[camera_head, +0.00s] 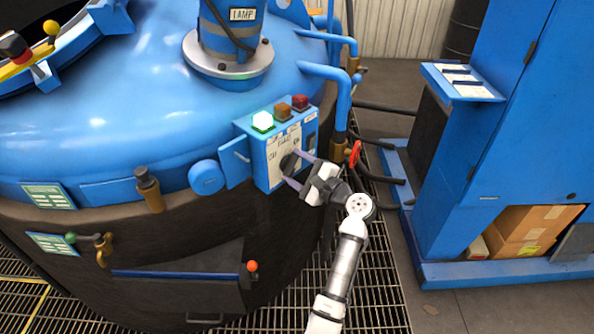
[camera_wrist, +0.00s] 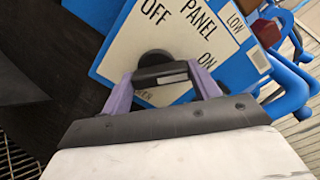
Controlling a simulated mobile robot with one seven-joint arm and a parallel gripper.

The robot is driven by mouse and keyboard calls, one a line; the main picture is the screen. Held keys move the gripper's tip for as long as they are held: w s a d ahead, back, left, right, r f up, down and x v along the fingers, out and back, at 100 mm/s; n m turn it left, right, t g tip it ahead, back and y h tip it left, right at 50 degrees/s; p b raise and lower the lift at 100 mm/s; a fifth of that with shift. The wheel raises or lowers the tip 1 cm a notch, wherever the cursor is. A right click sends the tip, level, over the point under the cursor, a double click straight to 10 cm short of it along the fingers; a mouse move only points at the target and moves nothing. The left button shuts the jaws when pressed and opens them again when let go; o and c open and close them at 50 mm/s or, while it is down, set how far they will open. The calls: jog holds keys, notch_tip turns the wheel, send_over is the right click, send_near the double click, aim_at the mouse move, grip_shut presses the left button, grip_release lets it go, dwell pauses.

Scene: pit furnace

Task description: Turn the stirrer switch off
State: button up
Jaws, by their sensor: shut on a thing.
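The stirrer switch (camera_wrist: 160,70) is a black rotary knob on a white plate marked OFF, ON and PANEL in the wrist view. In the head view the knob (camera_head: 289,163) sits on the front of the blue control box (camera_head: 259,152). My gripper (camera_wrist: 160,82) has its two purple fingers closed on either side of the knob, and it also shows in the head view (camera_head: 296,170). The knob's bar lies roughly level in the wrist view. The fingers hide part of the plate. I cannot tell which mark the knob points to.
A lit green lamp (camera_head: 262,121) and two unlit amber and red ones top the box. A red valve wheel (camera_head: 355,153) and blue pipes stand close right of my gripper. An open blue flap (camera_head: 235,160) is at its left. Grating floor lies below.

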jog(key=n+b, duration=0.2)
jog(key=n, duration=0.1)
jog(key=n+b, duration=0.1)
jog(key=b, duration=0.1)
jog(key=shift+f, duration=0.25)
jog(key=n+b, duration=0.4)
jog(key=n, duration=0.1)
jog(key=shift+s, duration=0.1)
jog(key=n+b, duration=0.5)
jog(key=shift+a+b, duration=0.1)
jog(key=shift+b, duration=0.25)
jog(key=shift+r+n+b, duration=0.1)
jog(key=shift+n+b, duration=0.9)
jog(key=shift+n, duration=0.1)
jog(key=shift+r, duration=0.1)
jog(key=o, duration=1)
jog(key=b+v, duration=0.1)
jog(key=v, duration=1.3)
jog(key=shift+a, duration=0.1)
